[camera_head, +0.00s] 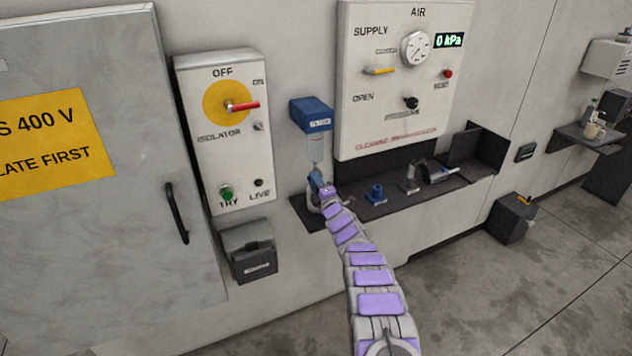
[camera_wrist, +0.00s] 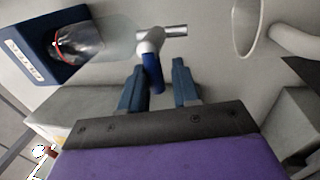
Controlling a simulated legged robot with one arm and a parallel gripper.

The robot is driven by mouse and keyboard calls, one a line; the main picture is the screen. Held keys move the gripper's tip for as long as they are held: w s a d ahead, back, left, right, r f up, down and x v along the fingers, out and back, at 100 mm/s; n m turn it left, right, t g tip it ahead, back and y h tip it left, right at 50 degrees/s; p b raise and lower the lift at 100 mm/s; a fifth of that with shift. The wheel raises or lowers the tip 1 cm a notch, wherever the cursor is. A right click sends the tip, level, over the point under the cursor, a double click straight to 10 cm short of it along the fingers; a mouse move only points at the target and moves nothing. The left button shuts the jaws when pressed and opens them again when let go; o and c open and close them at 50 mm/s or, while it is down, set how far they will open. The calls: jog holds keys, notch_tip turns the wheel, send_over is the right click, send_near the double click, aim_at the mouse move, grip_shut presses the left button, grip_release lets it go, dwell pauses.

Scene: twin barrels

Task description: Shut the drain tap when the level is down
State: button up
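The filter's blue head (camera_head: 311,113) is on the wall with its clear bowl (camera_head: 315,149) hanging below. In the wrist view the bowl (camera_wrist: 84,45) has a red ring near the head, and I cannot tell a liquid level. The drain tap (camera_wrist: 151,42) has a white body, a metal cross bar and a blue lever (camera_wrist: 153,74). My gripper (camera_wrist: 159,66) is open, with the lever between its blue fingers. The left finger is close to the lever; a gap shows at the right one. In the head view my gripper (camera_head: 316,183) is just below the bowl and hides the tap.
A pale cup (camera_wrist: 247,28) is right of the tap in the wrist view. The air panel (camera_head: 400,90) reads 0 kPa. The dark shelf (camera_head: 385,208) holds a blue part (camera_head: 376,194) and other parts. The isolator box (camera_head: 226,140) is to the left.

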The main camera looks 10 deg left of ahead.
jog(key=shift+o, duration=1.4)
jog(key=shift+a+f, duration=0.1)
jog(key=shift+a, duration=0.05)
jog(key=p+v, duration=0.3)
jog(key=v, duration=1.4)
